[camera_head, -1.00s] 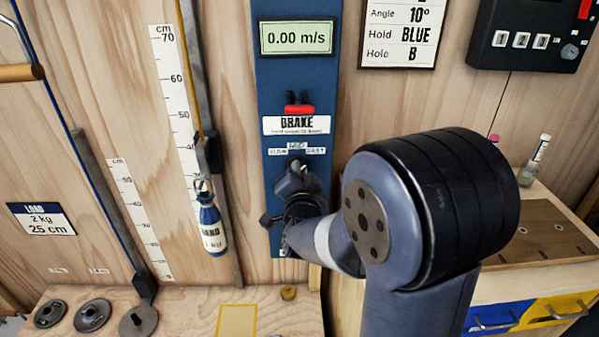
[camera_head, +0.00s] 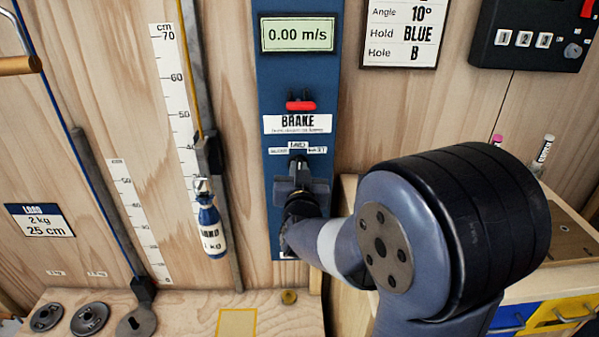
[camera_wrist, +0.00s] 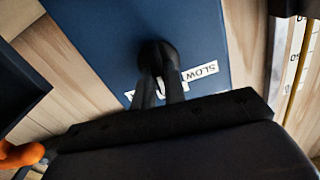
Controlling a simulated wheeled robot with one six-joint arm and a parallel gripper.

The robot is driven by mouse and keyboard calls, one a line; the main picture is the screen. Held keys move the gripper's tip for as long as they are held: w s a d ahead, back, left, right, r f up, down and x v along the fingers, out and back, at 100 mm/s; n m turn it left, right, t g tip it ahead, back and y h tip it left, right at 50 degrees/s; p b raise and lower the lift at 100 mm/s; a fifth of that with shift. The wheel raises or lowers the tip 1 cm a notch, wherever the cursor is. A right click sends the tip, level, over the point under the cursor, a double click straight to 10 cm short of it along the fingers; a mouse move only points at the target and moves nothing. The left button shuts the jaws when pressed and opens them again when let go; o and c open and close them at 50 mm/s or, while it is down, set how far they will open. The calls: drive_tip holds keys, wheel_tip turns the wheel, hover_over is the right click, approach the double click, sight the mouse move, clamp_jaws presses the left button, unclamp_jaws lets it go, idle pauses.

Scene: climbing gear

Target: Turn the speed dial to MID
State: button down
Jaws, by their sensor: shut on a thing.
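The speed dial is a small black knob (camera_head: 298,161) on the blue wall panel (camera_head: 264,208), just below the SLOW, MID and FAST labels (camera_head: 297,149). My gripper (camera_head: 298,174) is at the knob from below, with its jaws shut on it. In the wrist view the two dark fingers (camera_wrist: 161,88) reach the round black knob (camera_wrist: 157,53). The SLOW label (camera_wrist: 204,71) shows beside the fingers, and they partly cover another label. The dial's pointer is hidden, so its exact setting cannot be told.
Above the dial are the BRAKE label (camera_head: 297,124), a red lever (camera_head: 301,105) and a display (camera_head: 297,35) reading 0.00 m/s. A blue-and-white weight (camera_head: 209,222) hangs to the left. A wooden ledge (camera_head: 180,315) lies below, with drawers (camera_head: 560,317) at right.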

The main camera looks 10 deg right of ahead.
drive_tip(key=shift+n, duration=0.5)
drive_tip(key=c, duration=1.5)
unclamp_jaws()
drive_tip(key=shift+o, duration=0.2)
drive_tip(key=s+a, duration=0.2)
drive_tip(key=s, duration=0.8)
drive_tip(key=shift+s, duration=0.3)
